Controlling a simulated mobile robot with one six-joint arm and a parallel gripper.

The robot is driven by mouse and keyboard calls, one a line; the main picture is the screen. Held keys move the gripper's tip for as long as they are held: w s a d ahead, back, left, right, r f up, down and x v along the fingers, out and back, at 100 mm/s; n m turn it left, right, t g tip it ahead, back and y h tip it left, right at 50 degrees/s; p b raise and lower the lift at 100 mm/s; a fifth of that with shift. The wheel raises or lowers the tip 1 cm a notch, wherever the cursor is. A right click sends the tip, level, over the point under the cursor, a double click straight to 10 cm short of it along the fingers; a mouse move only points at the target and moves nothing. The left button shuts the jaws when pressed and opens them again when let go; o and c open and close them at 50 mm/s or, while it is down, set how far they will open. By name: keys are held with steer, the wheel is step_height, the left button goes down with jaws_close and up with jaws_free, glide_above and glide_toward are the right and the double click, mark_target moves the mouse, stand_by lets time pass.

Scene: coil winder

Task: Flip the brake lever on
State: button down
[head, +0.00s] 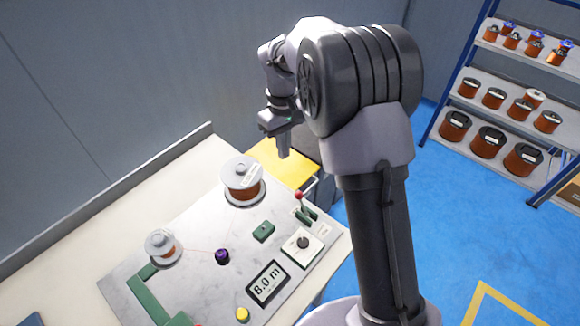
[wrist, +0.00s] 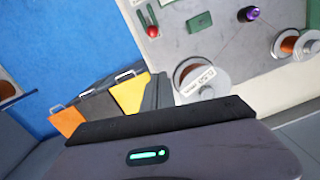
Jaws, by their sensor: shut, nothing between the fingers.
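The brake lever (head: 299,197) has a red knob on a thin stem and rises from a green base near the right edge of the grey machine plate (head: 190,225). It leans toward the back of the plate in the head view. In the wrist view its red knob (wrist: 153,31) shows at the top centre. My gripper (head: 283,153) is shut and empty, pointing down above the yellow bin behind the plate, clearly apart from the lever. Its fingertips are not clearly seen in the wrist view.
A large wire spool (head: 243,181) stands on the plate left of the lever. A yellow bin (head: 287,163) sits behind the plate. A spool shelf (head: 500,101) stands right.

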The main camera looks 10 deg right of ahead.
mark_target(302, 204)
steer(key=s+d+f+b, duration=0.1)
steer(key=s+f+b, duration=0.3)
steer(key=f, duration=0.5)
steer(key=shift+d+f+b, duration=0.3)
steer(key=shift+b, duration=0.3)
